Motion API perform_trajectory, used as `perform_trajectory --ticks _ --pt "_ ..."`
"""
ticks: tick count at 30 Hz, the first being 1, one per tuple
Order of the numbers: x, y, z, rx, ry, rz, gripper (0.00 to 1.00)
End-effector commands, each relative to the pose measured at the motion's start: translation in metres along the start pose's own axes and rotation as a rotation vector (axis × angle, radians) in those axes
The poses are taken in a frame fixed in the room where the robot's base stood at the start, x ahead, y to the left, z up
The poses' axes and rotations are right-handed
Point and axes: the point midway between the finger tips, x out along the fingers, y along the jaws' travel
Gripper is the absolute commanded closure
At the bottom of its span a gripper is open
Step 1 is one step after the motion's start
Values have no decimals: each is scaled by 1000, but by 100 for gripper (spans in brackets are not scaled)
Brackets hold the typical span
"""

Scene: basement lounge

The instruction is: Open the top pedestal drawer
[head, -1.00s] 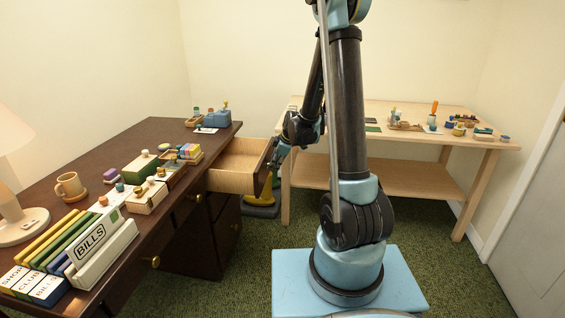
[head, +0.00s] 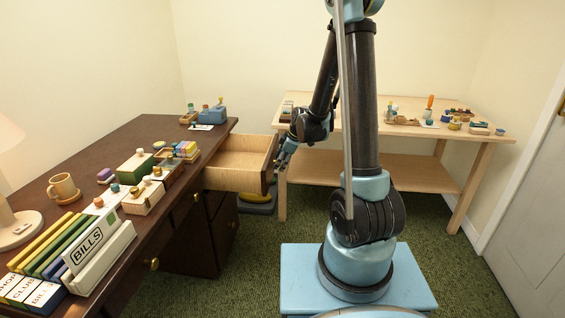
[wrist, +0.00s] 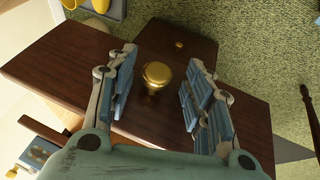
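The top pedestal drawer (head: 236,178) stands well out from the dark desk in the head view, its pale wooden box showing and looking empty. Its dark front (wrist: 60,62) and round brass knob (wrist: 157,74) show in the wrist view. My gripper (head: 283,160) is just outside the drawer front in the head view. In the wrist view my gripper (wrist: 161,62) has its fingers spread on both sides of the knob, with a gap on each side. The knob is hidden in the head view.
The lower pedestal (head: 222,240) is closed beneath the drawer. The desk top (head: 150,130) holds boxes, a mug (head: 64,187) and a file rack. A pale workbench (head: 400,165) stands behind my arm. Green carpet (head: 250,270) is open between desk and base.

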Motion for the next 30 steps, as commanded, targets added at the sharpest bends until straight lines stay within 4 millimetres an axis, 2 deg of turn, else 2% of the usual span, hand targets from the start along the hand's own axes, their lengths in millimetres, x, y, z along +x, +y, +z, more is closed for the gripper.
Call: perform_trajectory --ticks 11,30 --pt "-5 2 0 1 0 3 53" --pt "-73 2 1 3 -1 2 53"
